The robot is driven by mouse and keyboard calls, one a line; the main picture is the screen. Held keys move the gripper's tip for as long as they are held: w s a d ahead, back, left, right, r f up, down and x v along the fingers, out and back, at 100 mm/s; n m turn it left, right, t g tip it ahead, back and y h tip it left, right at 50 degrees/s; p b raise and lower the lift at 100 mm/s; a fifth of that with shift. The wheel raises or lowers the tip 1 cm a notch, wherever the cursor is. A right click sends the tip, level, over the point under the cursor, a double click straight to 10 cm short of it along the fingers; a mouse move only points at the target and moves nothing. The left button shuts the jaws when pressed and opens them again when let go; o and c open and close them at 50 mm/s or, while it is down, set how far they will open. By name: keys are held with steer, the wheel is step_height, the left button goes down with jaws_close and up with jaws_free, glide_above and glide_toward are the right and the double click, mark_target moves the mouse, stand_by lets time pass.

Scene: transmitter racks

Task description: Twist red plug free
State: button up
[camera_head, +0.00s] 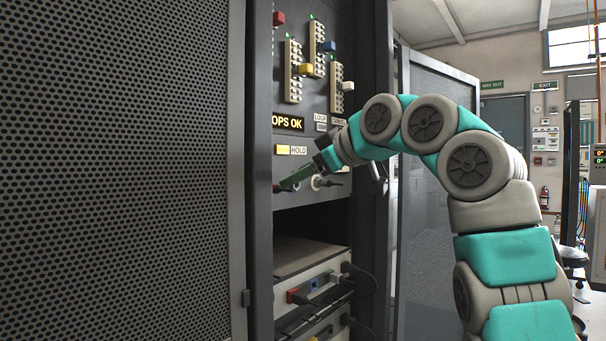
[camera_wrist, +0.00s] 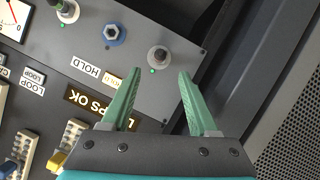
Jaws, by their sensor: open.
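My gripper (camera_head: 288,184) reaches the rack panel below the HOLD label. In the wrist view its two green fingers (camera_wrist: 159,72) are apart with nothing between them. A round grey socket (camera_wrist: 158,57) sits just beyond the fingertips, roughly centred between them. In the head view a red block-shaped plug (camera_head: 292,296) shows at the front of the lower unit, well below my gripper. A separate red cap (camera_head: 278,18) is high on the panel's upper left. No red plug shows in the wrist view.
A blue hex fitting (camera_wrist: 114,34) and a dark connector (camera_wrist: 66,10) neighbour the grey socket. Strips with yellow (camera_head: 306,69) and white (camera_head: 348,86) caps stand above. A perforated door (camera_head: 140,170) flanks the panel at left. Black cables (camera_head: 360,280) hang by the lower unit.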

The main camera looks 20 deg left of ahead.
mark_target(276, 187)
steer(key=p+x, duration=0.1)
steer(key=x, duration=0.6)
steer(key=shift+w+a+f, duration=0.1)
steer(key=shift+f, duration=0.05)
jaws_close()
stand_by(0.3)
steer(key=shift+f+n+t+b, duration=0.15)
steer(key=shift+n+t+b, duration=0.35)
steer(key=shift+n, duration=0.2)
steer(key=shift+n+t+b, duration=0.35)
steer(key=shift+n+t, duration=0.25)
steer(key=shift+n, duration=0.3)
steer(key=shift+a, duration=0.1)
